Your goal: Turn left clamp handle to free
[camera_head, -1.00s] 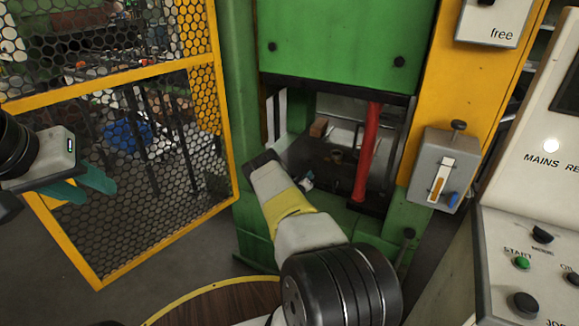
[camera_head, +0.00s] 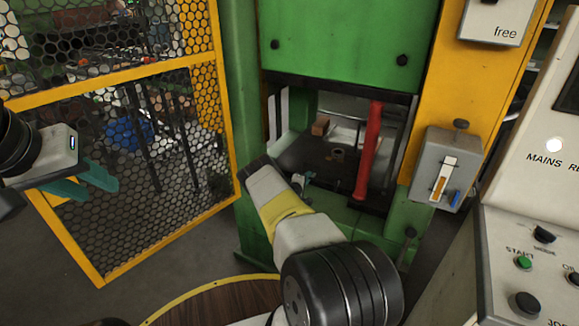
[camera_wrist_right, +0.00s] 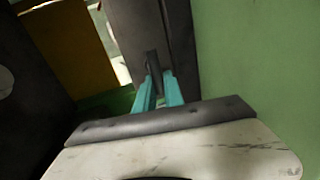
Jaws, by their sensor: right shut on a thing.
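The left clamp handle shows in the right wrist view as a dark, narrow bar (camera_wrist_right: 152,68) in front of a dark grey upright plate. My right gripper (camera_wrist_right: 158,85) has its teal fingers on either side of this bar and is shut on it. In the head view my right arm reaches into the press opening, and its wrist mostly hides the gripper (camera_head: 299,183) and the handle. My left gripper (camera_head: 85,184) is at the far left with its teal fingers apart, empty, in front of the mesh guard.
A red bar (camera_head: 368,150) stands in the right part of the press opening. A brown block (camera_head: 320,126) lies deeper inside. The yellow mesh guard (camera_head: 226,125) is left of the press; a grey switch box (camera_head: 425,170) and control panel (camera_head: 495,240) are right.

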